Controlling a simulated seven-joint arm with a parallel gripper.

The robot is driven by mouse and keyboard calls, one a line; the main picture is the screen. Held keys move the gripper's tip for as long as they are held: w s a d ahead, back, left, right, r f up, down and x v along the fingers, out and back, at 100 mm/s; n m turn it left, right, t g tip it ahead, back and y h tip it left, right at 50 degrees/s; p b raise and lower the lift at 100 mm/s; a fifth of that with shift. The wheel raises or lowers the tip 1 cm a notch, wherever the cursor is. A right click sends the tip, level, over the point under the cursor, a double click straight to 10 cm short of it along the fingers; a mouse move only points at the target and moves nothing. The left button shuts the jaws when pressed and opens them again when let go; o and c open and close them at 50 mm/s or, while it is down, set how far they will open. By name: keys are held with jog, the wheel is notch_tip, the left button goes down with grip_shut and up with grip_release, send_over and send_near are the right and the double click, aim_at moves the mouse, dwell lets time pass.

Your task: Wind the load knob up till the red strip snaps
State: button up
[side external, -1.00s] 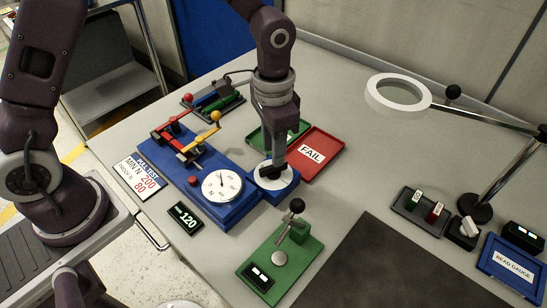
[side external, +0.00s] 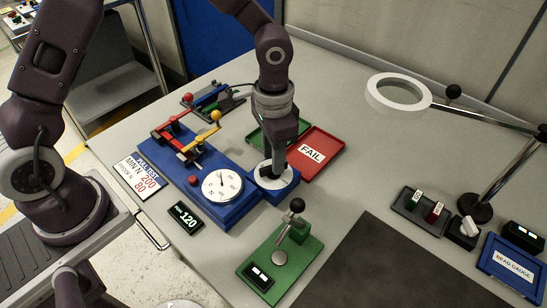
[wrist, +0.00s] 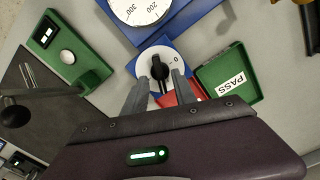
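The load knob (side external: 268,172) is a black bar handle on a white dial at the right end of the blue tester (side external: 210,200). It also shows in the wrist view (wrist: 157,64). My gripper (side external: 277,172) points down over the knob. In the wrist view its two grey fingers (wrist: 160,78) stand apart on either side of the handle, with gaps visible. Contact cannot be made out. A red strip-like piece (side external: 171,126) lies at the tester's back left, near the yellow lever (side external: 200,146); whether it is whole is too small to tell.
The round gauge (side external: 222,185) sits left of the knob, with a display (side external: 186,216) reading 120 in front. The red FAIL tray (side external: 326,145) and green PASS tray (wrist: 245,88) lie close behind.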

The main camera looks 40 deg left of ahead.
jog(key=shift+f, duration=0.95)
jog(key=shift+c, duration=0.4)
grip_shut()
jog(key=shift+m, duration=2.8)
